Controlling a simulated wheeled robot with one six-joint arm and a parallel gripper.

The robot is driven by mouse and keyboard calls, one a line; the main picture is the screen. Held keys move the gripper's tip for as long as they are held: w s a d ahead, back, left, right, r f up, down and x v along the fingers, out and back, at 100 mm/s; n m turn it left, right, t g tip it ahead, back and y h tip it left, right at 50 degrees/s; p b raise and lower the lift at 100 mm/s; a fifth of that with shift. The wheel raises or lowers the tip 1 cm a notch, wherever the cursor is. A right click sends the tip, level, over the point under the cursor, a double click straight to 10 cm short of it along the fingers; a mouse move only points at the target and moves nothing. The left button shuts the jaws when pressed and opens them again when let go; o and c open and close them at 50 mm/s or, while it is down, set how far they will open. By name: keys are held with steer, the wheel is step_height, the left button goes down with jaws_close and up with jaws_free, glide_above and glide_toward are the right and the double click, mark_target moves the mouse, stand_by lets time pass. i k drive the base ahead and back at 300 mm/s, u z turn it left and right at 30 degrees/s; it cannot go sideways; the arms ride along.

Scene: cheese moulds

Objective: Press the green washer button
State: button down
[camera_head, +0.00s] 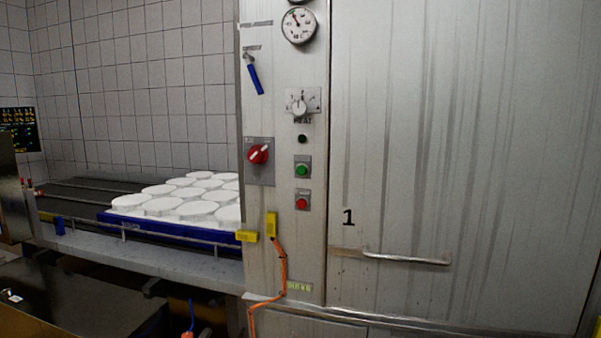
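The green washer button (302,170) sits on a small grey plate on the metal control panel, in the middle of the head view. A red button (302,203) is on a like plate just below it. A small dark green round part (302,139) is just above it. Nothing stands in front of the green button. My gripper is not in view.
A red rotary switch (259,154), a heat knob (298,106) and a gauge (298,25) share the panel (313,238). A door handle (405,258) sticks out at right. A blue tray (170,232) of white moulds rests on the conveyor at left. An orange cable hangs below.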

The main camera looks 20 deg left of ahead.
mark_target(302, 170)
steer(key=z, duration=0.3)
steer(key=i, duration=0.9)
steer(key=u, duration=1.5)
